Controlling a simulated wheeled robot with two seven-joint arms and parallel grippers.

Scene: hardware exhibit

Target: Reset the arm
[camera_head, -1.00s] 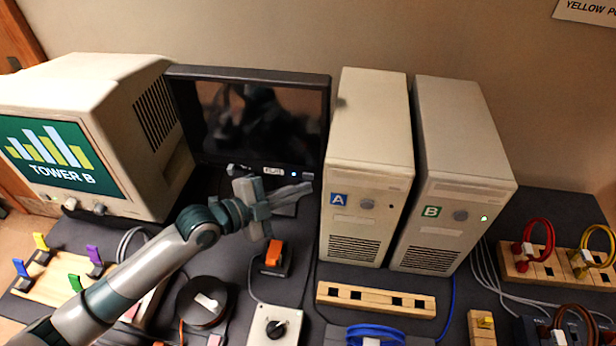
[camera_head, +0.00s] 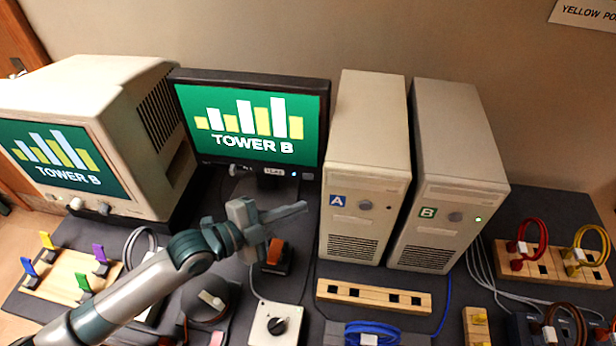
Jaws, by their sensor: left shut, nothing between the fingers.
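My left arm comes in from the lower left. My left gripper (camera_head: 284,213) is shut and empty, its fingers pointing right, in front of the flat monitor's lower edge. It is in the air near an orange rocker switch (camera_head: 275,252), which it partly overlaps in the picture. The flat monitor (camera_head: 250,121) is lit and shows a green bar chart with the words TOWER B. The old CRT monitor (camera_head: 62,160) at the left shows the same picture. My right gripper is not in view.
Tower A (camera_head: 365,170) and tower B (camera_head: 450,180) stand right of the monitor; B has a green light. A knob box (camera_head: 276,325), a slotted wooden block (camera_head: 374,296) and a blue cable coil (camera_head: 372,333) lie in front. Red and yellow cables (camera_head: 585,246) are at the right.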

